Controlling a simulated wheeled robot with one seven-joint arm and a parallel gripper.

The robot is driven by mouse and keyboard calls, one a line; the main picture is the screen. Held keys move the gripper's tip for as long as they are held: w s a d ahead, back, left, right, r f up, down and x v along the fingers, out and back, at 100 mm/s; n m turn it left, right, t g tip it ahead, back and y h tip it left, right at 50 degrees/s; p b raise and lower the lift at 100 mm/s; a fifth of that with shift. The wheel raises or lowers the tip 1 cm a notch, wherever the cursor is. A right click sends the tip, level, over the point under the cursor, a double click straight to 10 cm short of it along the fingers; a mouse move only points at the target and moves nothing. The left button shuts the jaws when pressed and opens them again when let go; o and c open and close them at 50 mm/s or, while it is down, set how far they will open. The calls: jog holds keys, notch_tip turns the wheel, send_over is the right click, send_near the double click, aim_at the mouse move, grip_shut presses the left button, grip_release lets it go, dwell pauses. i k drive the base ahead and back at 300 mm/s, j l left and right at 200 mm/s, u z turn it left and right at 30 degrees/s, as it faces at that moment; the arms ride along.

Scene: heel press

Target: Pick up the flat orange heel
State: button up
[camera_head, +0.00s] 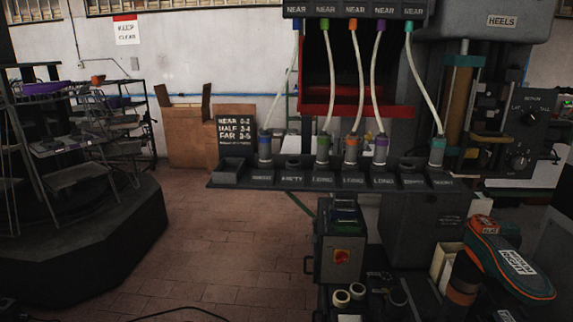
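A small orange block (482,226) with a pale label, which looks like the flat orange heel, is at the lower right. The print on its label is too small to read surely. It sits at the upper left end of a teal and orange sole-shaped piece (510,262) with a white label. I cannot tell whether the two are joined. My gripper is not in view.
A dark shelf of labelled sockets (215,184) with colored plugs and pale hoses crosses the middle. A grey box with a red switch (341,257) stands below it. A press marked HEELS (502,21) is at the right. A dark rack (100,235) stands left; brick floor (210,255) is open between.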

aim_at(482, 224)
jog(key=z, duration=1.35)
